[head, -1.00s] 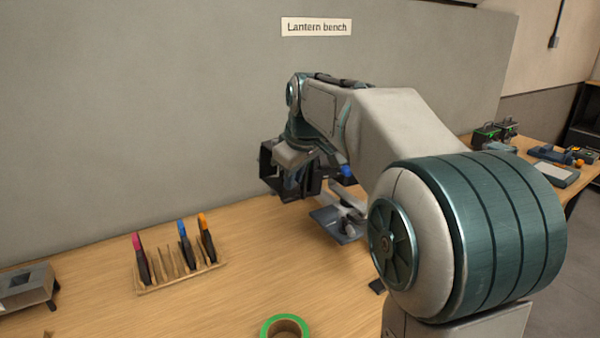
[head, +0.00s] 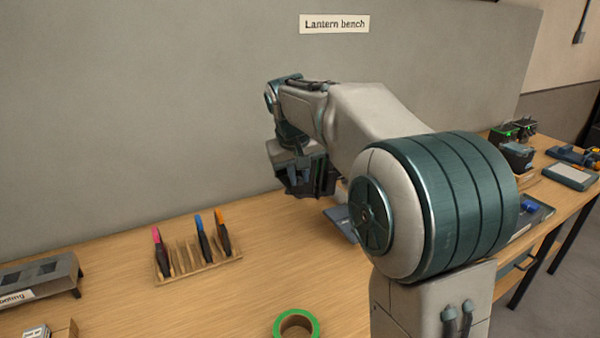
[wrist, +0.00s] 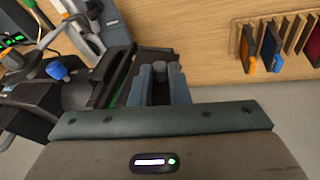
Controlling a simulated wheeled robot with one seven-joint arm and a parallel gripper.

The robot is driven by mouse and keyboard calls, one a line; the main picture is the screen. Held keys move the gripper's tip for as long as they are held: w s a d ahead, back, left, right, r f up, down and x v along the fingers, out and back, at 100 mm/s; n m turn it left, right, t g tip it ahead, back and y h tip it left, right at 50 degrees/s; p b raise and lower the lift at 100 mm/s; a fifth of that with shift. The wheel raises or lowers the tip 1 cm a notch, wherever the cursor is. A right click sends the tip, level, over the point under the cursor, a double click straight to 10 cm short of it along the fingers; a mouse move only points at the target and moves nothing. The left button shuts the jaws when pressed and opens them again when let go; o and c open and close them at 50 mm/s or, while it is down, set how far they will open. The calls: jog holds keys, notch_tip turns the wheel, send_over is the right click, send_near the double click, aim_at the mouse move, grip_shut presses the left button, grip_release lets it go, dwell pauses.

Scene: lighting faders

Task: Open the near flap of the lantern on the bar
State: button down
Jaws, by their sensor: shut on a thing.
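The black lantern (head: 323,180) is mostly hidden behind my arm in the head view. In the wrist view its dark body (wrist: 85,92) with a blue knob (wrist: 57,70) lies at the left, beside my fingers. My gripper (head: 293,180) points down at the lantern's left side. In the wrist view my gripper (wrist: 162,85) is shut on a dark piece, which I take as the lantern's near flap. The held edge is mostly hidden between the fingers, and how far the flap stands open cannot be told.
A wooden rack (head: 200,268) with several coloured-tab filters stands left on the bench. A green tape roll (head: 296,325) lies at the front. A grey box (head: 40,280) is at far left. The wall panel (head: 150,110) rises behind. Bare bench lies between rack and tape.

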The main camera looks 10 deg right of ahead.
dwell(0.3)
jog(key=c, duration=1.4)
grip_release()
jog(key=shift+o, duration=0.2)
jog(key=shift+r, duration=0.1)
jog(key=v, duration=1.3)
jog(key=shift+s+r, duration=0.2)
jog(key=shift+r, duration=0.1)
jog(key=s+d+f, duration=0.2)
jog(key=s+f, duration=1)
jog(key=s+d+f+m+y, duration=0.1)
jog(key=s+d+f, duration=0.2)
jog(key=s+f, duration=0.9)
jog(key=shift+s+d+f+g+y, duration=0.2)
jog(key=shift+s+g+y, duration=0.1)
jog(key=shift+s, duration=0.2)
